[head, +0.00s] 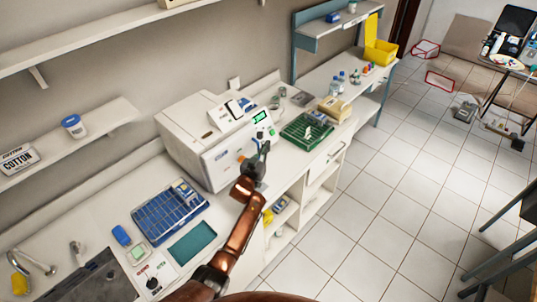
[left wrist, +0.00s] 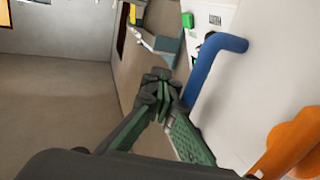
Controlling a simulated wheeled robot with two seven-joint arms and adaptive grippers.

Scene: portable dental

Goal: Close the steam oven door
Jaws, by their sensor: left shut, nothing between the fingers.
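The steam oven (head: 190,125) is a white box on the counter, with a green display on its front. Its door (head: 222,165) is the front face below the display and looks flush with the body, though my arm covers part of it. In the left wrist view a pale panel, likely the door (left wrist: 255,75), fills the right side, with a blue bent handle (left wrist: 215,62) and an orange part (left wrist: 292,135). My left gripper (head: 262,152) is shut and empty in front of the oven's right front; its fingers (left wrist: 160,85) are left of the blue handle. My right gripper is not in view.
A blue tray (head: 165,222) and a teal tray (head: 192,243) lie left of my arm. A green rack (head: 305,131) and a beige box (head: 335,108) stand right of the oven. Open shelves are below the counter.

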